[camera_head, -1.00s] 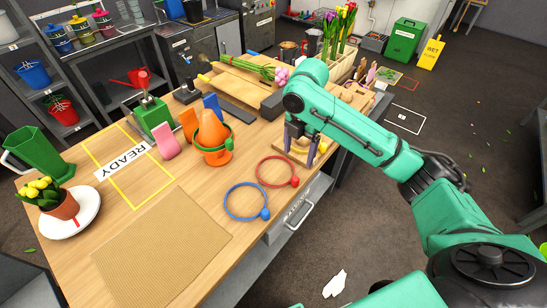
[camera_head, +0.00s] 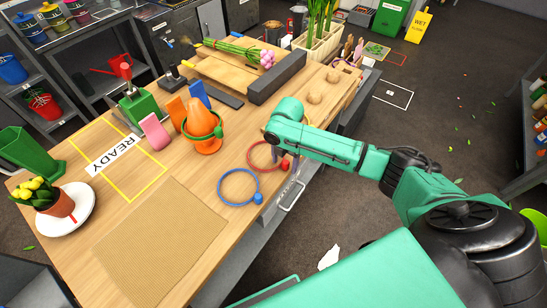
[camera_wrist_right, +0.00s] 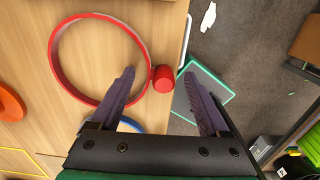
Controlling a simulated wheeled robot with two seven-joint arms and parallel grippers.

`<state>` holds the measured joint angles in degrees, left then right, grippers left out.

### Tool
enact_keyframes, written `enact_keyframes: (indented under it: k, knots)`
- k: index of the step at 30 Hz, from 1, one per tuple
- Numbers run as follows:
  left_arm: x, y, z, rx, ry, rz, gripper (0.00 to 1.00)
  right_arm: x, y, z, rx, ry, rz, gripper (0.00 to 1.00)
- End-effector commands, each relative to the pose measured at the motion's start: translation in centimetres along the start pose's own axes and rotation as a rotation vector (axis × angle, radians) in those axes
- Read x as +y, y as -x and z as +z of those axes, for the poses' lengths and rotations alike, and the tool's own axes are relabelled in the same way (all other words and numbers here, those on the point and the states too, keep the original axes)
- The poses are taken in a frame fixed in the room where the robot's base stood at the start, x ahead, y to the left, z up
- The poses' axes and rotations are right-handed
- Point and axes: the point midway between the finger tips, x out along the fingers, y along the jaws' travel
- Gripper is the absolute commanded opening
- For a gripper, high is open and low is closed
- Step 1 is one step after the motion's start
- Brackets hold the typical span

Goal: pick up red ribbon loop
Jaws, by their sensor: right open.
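The red ribbon loop (camera_head: 249,158) lies flat on the wooden table near its right edge, partly hidden by my right arm in the head view. In the right wrist view the red loop (camera_wrist_right: 53,57) shows as a large ring with a red knob (camera_wrist_right: 163,79) on its right side. My right gripper (camera_head: 288,160) is above the loop and open. In the right wrist view its fingertips (camera_wrist_right: 159,75) appear on either side of the knob; I cannot tell how high above it they are. My left gripper is not in view.
A blue ribbon loop (camera_head: 222,184) lies close to the red one. An orange cone in an orange pot (camera_head: 203,128) with a green ring stands behind. A long dark block (camera_head: 278,77) is farther back. The table edge (camera_wrist_right: 181,50) is just right of the knob.

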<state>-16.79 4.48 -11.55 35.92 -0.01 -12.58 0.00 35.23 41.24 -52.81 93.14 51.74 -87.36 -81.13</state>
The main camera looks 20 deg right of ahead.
Motion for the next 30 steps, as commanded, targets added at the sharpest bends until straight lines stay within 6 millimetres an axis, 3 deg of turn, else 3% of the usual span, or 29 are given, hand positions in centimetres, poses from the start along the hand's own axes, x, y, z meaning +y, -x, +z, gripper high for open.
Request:
enact_keyframes:
  k: [4, 5, 10, 11, 23, 30]
  knots:
    - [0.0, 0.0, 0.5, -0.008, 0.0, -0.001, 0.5, 0.0, 0.0, 0.0, 0.0, 0.0, 0.001, 0.79]
    - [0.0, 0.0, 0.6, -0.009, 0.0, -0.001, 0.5, 0.0, 0.0, 0.0, 0.0, 0.0, 0.001, 0.72]
    - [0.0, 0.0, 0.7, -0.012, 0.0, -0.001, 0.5, 0.0, 0.0, 0.0, 0.0, 0.0, 0.001, 0.07]
    - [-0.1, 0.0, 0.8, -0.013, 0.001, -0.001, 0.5, 0.0, 0.0, 0.0, 0.0, 0.0, 0.0, 0.0]
    - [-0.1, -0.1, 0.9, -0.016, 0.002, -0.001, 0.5, 0.1, 1.0, 0.1, -0.001, -0.001, 0.002, 0.0]
    - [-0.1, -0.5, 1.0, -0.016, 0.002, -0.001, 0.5, 0.1, 5.9, 0.1, -0.003, 0.0, 0.006, 0.0]
